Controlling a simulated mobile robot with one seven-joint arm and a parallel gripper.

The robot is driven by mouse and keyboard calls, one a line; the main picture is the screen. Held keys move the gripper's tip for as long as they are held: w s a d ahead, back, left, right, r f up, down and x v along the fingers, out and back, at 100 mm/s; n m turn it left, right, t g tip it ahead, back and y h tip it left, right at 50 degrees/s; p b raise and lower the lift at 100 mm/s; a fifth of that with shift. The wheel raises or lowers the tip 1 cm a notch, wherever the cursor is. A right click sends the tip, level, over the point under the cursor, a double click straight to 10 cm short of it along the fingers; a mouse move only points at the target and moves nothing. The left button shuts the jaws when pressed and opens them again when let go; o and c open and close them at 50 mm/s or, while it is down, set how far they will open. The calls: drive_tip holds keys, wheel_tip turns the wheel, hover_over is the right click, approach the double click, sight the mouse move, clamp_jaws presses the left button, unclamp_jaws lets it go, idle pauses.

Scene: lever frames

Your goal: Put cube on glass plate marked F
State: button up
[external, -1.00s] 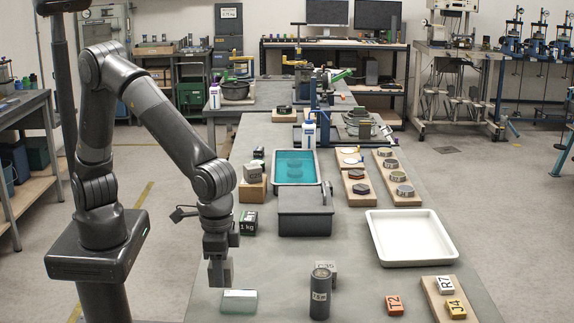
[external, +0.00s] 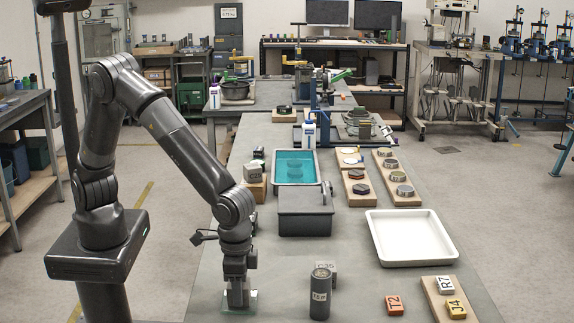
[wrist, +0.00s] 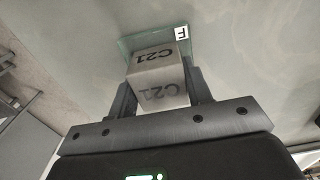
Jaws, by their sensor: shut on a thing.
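My gripper (external: 238,297) is low over the near left part of the bench. In the wrist view my gripper (wrist: 160,88) is shut on a grey cube (wrist: 158,76) marked C21, with one finger on each side. The glass plate (external: 253,301) is mostly hidden behind my fingers in the external view. In the wrist view the clear greenish plate (wrist: 130,43) shows beyond and around the cube's far end, with a white F label (wrist: 182,32) at its corner. The cube is over the plate; I cannot tell whether they touch.
An orange T2 block (external: 394,305) and a white tray (external: 411,262) are farther right. A dark lidded box (external: 305,222) is behind.

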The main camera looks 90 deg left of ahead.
drive_tip(key=o, duration=1.2)
drive_tip(key=shift+c, duration=0.2)
wheel_tip(320, 180, up, 12)
drive_tip(key=s+a+r+t+h, duration=0.1)
drive_tip(key=a+r, duration=0.3)
drive_tip(key=a, duration=0.2)
drive_tip(key=s+a+r, duration=0.1)
drive_tip(key=a+r, duration=0.2)
drive_tip(key=a, duration=0.3)
drive_tip(key=s+a+r+t+y, duration=0.1)
drive_tip(key=s+a+t, duration=0.3)
drive_tip(key=s+a, duration=1.5)
drive_tip(key=shift+a+r+t, duration=0.3)
drive_tip(key=shift+a+r, duration=0.4)
drive_tip(key=shift+a, duration=0.55)
